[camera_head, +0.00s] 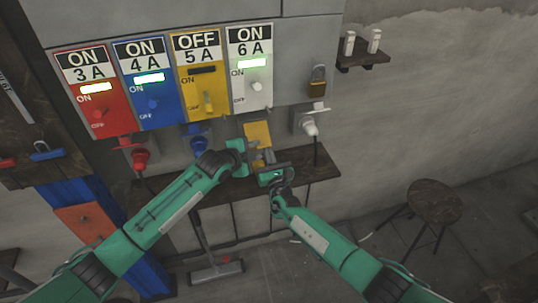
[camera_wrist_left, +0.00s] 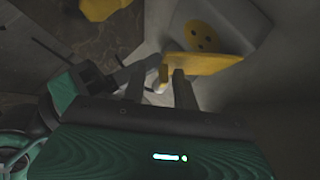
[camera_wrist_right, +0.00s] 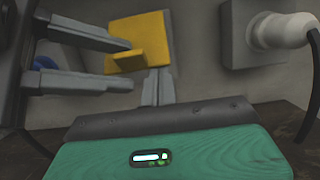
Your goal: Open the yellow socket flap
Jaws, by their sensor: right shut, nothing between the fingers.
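The yellow socket flap (camera_head: 257,132) is on the wall socket below the yellow switch panel. It also shows in the right wrist view (camera_wrist_right: 138,38), with a small yellow tab (camera_wrist_right: 125,61) jutting out. In the left wrist view the flap (camera_wrist_left: 205,63) stands off the yellow socket face (camera_wrist_left: 200,37), whose dark holes are visible. My left gripper (camera_head: 258,151) is open; its fingers (camera_wrist_right: 122,64) lie apart, with the tab near and between their tips. Contact cannot be told. My right gripper (camera_head: 268,160) is shut and empty, just below the flap.
The yellow switch panel (camera_head: 198,68) reads OFF; the red, blue and white ones read ON. A red plug (camera_head: 140,158), a blue plug (camera_head: 199,147) and a white plug (camera_head: 309,124) flank the yellow socket. A dark shelf (camera_head: 318,167) runs below. A padlock (camera_head: 317,87) hangs at upper right.

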